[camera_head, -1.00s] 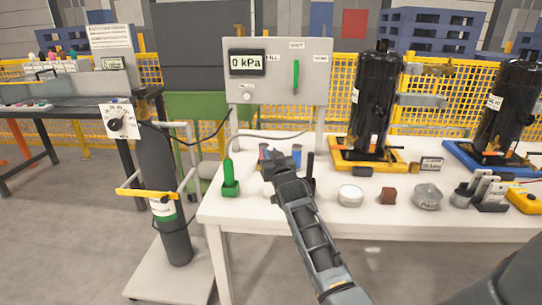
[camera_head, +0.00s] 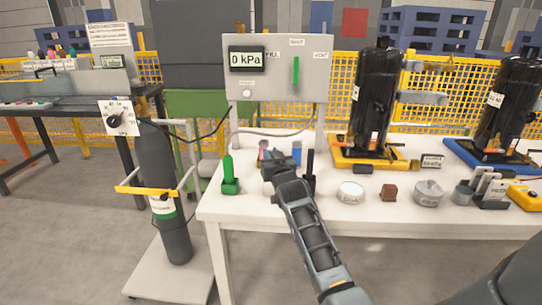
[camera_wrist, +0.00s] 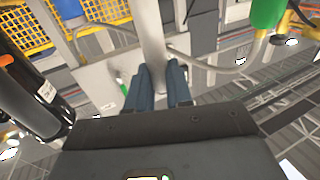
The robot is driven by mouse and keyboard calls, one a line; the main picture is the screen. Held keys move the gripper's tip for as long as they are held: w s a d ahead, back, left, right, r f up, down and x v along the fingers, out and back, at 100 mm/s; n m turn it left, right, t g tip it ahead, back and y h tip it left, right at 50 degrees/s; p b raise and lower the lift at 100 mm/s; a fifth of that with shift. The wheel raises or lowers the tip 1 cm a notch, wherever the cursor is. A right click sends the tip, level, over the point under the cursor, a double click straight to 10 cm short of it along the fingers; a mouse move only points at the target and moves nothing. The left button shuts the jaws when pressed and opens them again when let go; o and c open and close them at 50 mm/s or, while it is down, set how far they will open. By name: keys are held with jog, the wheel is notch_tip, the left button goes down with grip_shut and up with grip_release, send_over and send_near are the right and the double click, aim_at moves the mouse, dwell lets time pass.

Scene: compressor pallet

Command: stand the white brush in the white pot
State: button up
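My gripper (camera_head: 270,176) is low over the front left of the white table. In the wrist view its two blue-grey fingers (camera_wrist: 161,72) stand on either side of a pale upright bar, which I take to be the white brush (camera_wrist: 152,30). They look closed on it; its far end runs out of the frame. In the head view a small white patch (camera_head: 268,189) shows just below the gripper; I cannot tell if it is the brush or the white pot. My gripper and arm cover much of this spot.
A green brush in a green pot (camera_head: 230,184) stands left of my gripper, and a black one (camera_head: 310,178) close to its right. A blue pot (camera_head: 297,155) and a reddish pot (camera_head: 263,152) are behind. The gauge panel (camera_head: 278,70) rises at the back. A round white tin (camera_head: 350,192) lies right.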

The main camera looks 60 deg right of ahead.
jog(key=o, duration=0.5)
jog(key=shift+o, duration=0.2)
jog(key=b+v, duration=0.1)
jog(key=v, duration=0.6)
jog(key=shift+s+a, duration=0.25)
jog(key=shift+a, duration=0.05)
jog(key=shift+f, duration=0.1)
